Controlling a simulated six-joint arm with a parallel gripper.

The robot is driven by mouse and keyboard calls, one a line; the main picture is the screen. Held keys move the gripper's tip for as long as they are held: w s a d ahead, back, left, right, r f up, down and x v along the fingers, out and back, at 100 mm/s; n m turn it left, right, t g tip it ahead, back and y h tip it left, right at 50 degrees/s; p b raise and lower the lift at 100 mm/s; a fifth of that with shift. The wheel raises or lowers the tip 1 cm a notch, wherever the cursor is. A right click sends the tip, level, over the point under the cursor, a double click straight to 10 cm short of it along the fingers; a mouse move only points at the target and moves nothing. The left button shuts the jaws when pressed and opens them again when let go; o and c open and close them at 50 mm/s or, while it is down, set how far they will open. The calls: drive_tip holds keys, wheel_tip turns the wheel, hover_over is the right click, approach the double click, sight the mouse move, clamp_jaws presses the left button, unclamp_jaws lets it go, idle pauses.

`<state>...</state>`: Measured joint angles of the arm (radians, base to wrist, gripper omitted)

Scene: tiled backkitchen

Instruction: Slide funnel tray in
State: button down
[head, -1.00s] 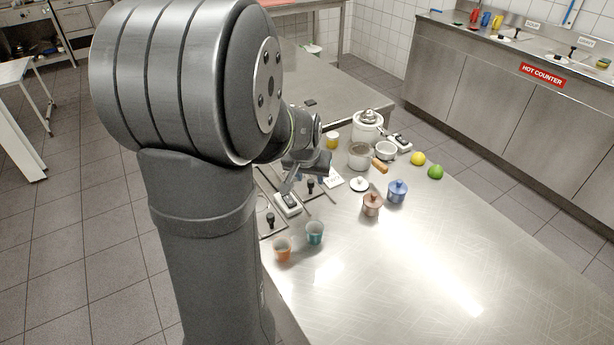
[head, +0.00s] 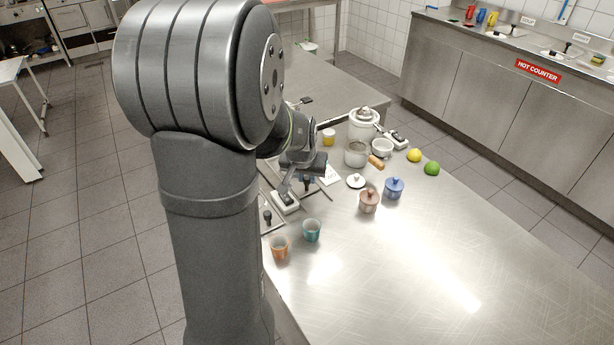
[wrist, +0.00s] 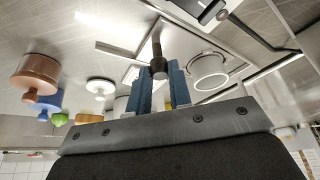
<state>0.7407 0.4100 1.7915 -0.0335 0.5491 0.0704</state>
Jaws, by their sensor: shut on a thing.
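In the wrist view my gripper (wrist: 161,80) has its two blue fingers closed around an upright black knob (wrist: 157,50). The knob stands on a flat metal tray (wrist: 182,44) lying low over the tabletop. A round metal ring (wrist: 208,72), perhaps the funnel opening, lies right of the fingers.
A second black knob (head: 267,214) stands on a plate at the front left. The front right table is clear.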

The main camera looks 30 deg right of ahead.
sight(297, 182)
drive_tip(key=shift+w, duration=2.3)
drive_tip(key=shift+r, duration=0.1)
drive_tip(key=c, duration=1.5)
unclamp_jaws()
drive_tip(key=shift+w, duration=0.15)
drive_tip(key=shift+o, duration=0.9)
drive_tip(key=v, duration=1.7)
